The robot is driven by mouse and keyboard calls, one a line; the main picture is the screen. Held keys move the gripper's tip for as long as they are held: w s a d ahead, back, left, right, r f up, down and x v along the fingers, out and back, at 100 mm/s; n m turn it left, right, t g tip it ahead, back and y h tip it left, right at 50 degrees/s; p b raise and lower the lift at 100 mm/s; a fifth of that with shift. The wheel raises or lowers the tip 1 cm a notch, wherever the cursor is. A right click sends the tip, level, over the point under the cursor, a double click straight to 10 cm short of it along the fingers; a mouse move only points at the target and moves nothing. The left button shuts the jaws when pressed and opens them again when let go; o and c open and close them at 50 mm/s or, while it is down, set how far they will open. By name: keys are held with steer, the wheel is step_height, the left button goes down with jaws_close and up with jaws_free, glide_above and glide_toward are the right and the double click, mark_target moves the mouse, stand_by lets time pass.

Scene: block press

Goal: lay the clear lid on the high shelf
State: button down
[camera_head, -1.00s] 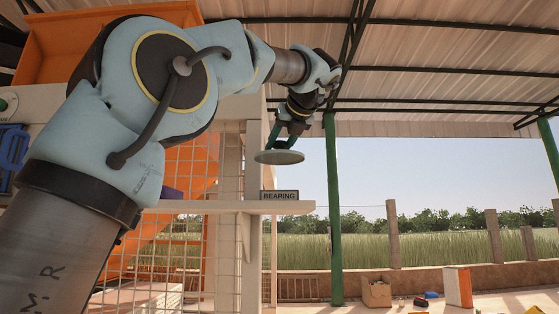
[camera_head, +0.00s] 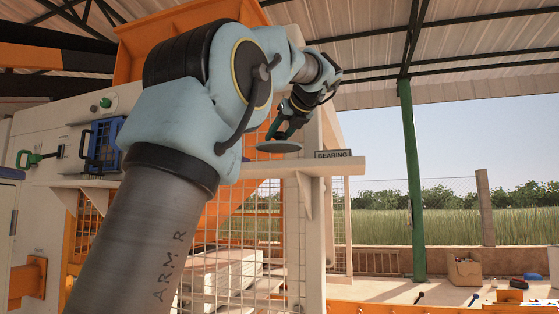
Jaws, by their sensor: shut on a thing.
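The lid (camera_head: 279,147) is a thin grey-green disc, seen nearly edge-on and about level. My gripper (camera_head: 280,131) is shut on it from above, and the fingers are small and dark in this view. The high shelf (camera_head: 335,167) is a pale board on the machine's side, with a "BEARING" sign (camera_head: 333,154) at its right part. The lid appears just above the shelf's board, left of the sign. I cannot tell whether it touches the board. My arm hides the shelf's left part.
An orange hopper (camera_head: 180,40) tops the pale machine. A blue-framed panel (camera_head: 104,145) and a green lever (camera_head: 40,158) are at left. Pale blocks (camera_head: 225,275) lie behind the mesh. A green post (camera_head: 413,180) stands at right. Open air lies right of the shelf.

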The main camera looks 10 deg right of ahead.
mark_target(281, 148)
steer(key=shift+f, duration=2.4)
steer(key=shift+b, duration=0.3)
steer(key=shift+c, duration=1.9)
jaws_free()
steer(key=shift+f, duration=0.1)
steer(key=shift+r, duration=0.2)
steer(key=b+v, duration=0.1)
steer(key=v, duration=1.1)
steer(key=shift+f+b, duration=0.2)
steer(key=shift+b, duration=0.2)
